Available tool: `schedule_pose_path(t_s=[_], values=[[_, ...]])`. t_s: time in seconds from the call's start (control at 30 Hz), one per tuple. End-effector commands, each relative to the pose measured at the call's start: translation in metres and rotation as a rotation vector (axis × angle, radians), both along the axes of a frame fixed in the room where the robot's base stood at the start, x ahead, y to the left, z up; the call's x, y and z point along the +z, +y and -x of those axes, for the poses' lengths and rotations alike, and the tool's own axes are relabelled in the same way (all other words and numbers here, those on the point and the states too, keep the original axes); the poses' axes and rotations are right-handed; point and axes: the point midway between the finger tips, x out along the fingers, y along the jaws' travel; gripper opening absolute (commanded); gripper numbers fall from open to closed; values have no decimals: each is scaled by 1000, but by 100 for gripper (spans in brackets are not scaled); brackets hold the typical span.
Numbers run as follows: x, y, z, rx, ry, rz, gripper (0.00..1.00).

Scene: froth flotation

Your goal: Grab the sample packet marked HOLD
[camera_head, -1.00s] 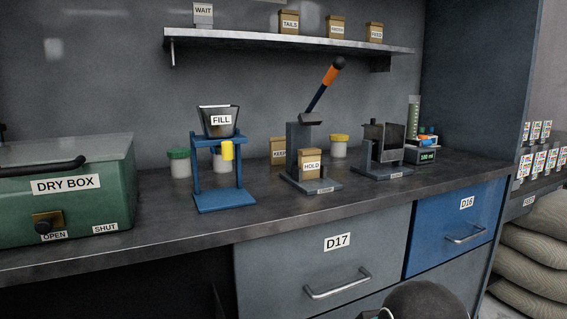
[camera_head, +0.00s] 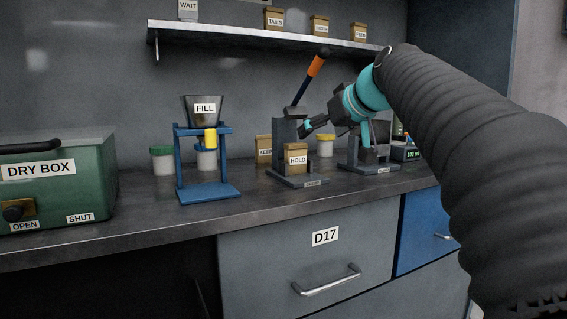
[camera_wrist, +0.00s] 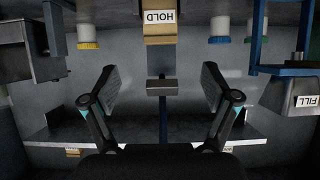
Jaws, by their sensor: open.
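The sample packet marked HOLD (camera_head: 296,150) is a small tan box with a white label. It stands upright at the foot of the grey lever press on the counter. In the wrist view, which is upside down, the HOLD packet (camera_wrist: 160,39) is at the top middle, beyond the fingertips. My gripper (camera_head: 308,128) is just above and right of the packet in the head view, apart from it as far as I can tell. In the wrist view my gripper (camera_wrist: 158,78) has its two fingers spread wide with nothing between them.
The lever press (camera_head: 286,132) with its orange-banded handle (camera_head: 316,66) rises right behind the packet. A blue FILL stand (camera_head: 208,190) is left. A shelf (camera_head: 260,37) hangs above.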

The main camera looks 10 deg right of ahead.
Motion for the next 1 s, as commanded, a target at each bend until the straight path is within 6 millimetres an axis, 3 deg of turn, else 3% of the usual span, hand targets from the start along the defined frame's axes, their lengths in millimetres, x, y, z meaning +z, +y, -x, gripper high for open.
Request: schedule_pose_path(t_s=[0.4,0.77,1.0], values=[[-33,19,-57,1,2,-1,86],[-44,25,-75,0,1,-1,86],[-61,34,-102,1,3,0,86]])
